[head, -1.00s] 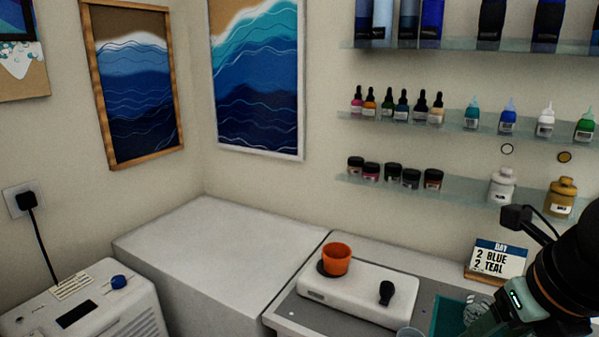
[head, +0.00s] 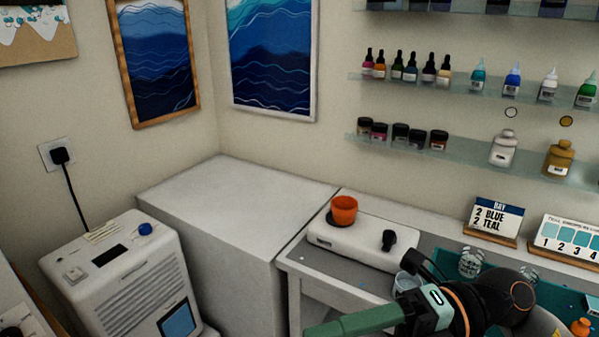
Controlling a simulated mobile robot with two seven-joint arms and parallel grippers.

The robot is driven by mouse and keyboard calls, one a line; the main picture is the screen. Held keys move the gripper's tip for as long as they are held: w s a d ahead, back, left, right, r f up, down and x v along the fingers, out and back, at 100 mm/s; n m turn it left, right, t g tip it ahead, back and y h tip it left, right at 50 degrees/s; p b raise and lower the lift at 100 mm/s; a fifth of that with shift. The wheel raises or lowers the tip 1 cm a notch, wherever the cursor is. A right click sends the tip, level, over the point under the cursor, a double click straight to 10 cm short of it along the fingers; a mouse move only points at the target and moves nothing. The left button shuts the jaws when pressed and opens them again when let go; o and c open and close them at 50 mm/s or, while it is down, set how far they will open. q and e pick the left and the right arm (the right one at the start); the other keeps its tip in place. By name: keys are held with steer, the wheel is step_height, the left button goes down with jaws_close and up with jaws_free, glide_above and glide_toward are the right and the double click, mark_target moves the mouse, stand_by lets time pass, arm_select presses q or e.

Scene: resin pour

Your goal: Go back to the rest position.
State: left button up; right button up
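One arm of mine comes in at the lower right of the head view. It has a black wrist with an orange ring and a small lit panel. Its green gripper part (head: 352,322), taken as my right gripper, points left in front of the workbench. Only one long green piece shows clearly, so I cannot tell how wide it is open. I see nothing held in it. My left gripper is not in view.
An orange cup (head: 344,208) stands on a white device (head: 365,243) on the bench. A clear cup (head: 407,284) is close behind my wrist. A teal mat (head: 450,257), order sign (head: 497,217) and numbered card (head: 570,238) lie right. A white cabinet (head: 235,199) and machine (head: 120,265) stand left.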

steer(key=w+d+m+t+y, duration=0.3)
steer(key=w+m+t+y, duration=0.2)
steer(key=w+m+t, duration=0.65)
steer(key=w+d+f+m+t+h, duration=0.1)
steer(key=d+f+m+t+h, duration=0.2)
steer(key=f+m+t+h, duration=0.35)
steer(key=w+d+f+m+t+h, duration=0.1)
steer(key=d+f+m+t+h, duration=0.3)
steer(key=f+m+h, duration=0.5)
steer(key=s+d+f+m+g+h, duration=0.1)
steer(key=s+f+m+g, duration=0.2)
steer(key=s+f, duration=0.2)
steer(key=s+d+f+m+g+h, duration=0.1)
steer(key=s+f+m+g, duration=0.2)
steer(key=f, duration=0.9)
steer(key=s+d+f+m+g+h, duration=0.1)
steer(key=s+f+m+g+h, duration=0.1)
steer(key=s+f, duration=0.5)
step_height(320, 180, down, 2)
steer(key=shift+s+f+m+g+p, duration=0.25)
steer(key=shift+m+g+p, duration=0.3)
steer(key=shift+m, duration=0.25)
steer(key=shift+d+r, duration=0.1)
